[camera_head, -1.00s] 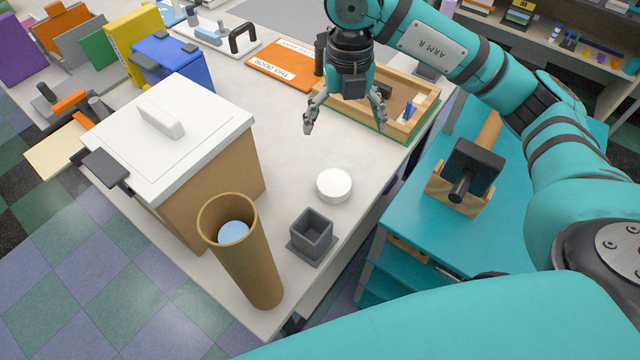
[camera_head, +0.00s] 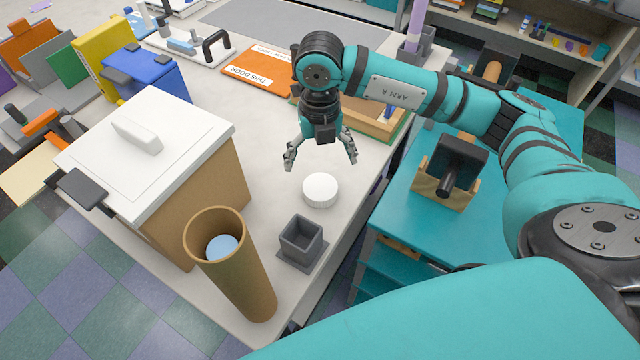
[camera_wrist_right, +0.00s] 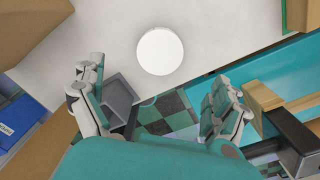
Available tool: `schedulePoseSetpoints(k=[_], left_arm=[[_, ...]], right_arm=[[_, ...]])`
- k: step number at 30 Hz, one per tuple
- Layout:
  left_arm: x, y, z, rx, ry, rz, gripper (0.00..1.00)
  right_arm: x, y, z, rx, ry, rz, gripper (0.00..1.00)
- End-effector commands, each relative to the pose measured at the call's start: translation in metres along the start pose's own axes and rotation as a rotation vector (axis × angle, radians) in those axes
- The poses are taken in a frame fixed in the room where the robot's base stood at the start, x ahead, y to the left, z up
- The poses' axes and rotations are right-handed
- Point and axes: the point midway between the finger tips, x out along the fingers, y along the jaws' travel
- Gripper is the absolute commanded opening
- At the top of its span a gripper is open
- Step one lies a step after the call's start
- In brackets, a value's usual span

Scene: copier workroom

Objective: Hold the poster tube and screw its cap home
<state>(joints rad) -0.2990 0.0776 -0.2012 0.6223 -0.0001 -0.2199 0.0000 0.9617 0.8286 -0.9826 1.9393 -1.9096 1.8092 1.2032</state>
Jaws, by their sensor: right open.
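The brown poster tube (camera_head: 241,279) stands open end up at the near edge of the white table, with something light blue (camera_head: 222,247) inside its mouth. The round white cap (camera_head: 320,190) lies flat on the table to the tube's upper right; it also shows in the right wrist view (camera_wrist_right: 160,51). My right gripper (camera_head: 321,164) is open and empty, above the table and just beyond the cap. In the right wrist view its fingers (camera_wrist_right: 160,103) are spread wide, with the cap ahead of them. My left gripper is not in view.
A grey square holder (camera_head: 301,243) stands between cap and tube. A large brown box with a white lid (camera_head: 150,150) is left of the tube. A wooden tray (camera_head: 378,128) and an orange sign (camera_head: 258,73) lie behind my gripper. A teal cart (camera_head: 405,225) stands at the right.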

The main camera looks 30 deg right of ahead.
Motion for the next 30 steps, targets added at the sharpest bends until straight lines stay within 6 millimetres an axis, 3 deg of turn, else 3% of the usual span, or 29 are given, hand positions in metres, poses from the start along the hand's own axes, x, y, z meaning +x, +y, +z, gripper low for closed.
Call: schedulePoseSetpoints(k=[6,22,30], left_arm=[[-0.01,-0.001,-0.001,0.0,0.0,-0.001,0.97],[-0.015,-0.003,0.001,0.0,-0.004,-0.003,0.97],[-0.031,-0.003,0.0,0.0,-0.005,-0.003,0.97]], right_arm=[[0.037,0.0,-0.001,0.001,0.003,-0.001,1.0],[0.052,0.0,-0.001,0.001,0.003,-0.002,1.0],[0.091,0.0,-0.002,0.002,0.002,-0.001,1.0]])
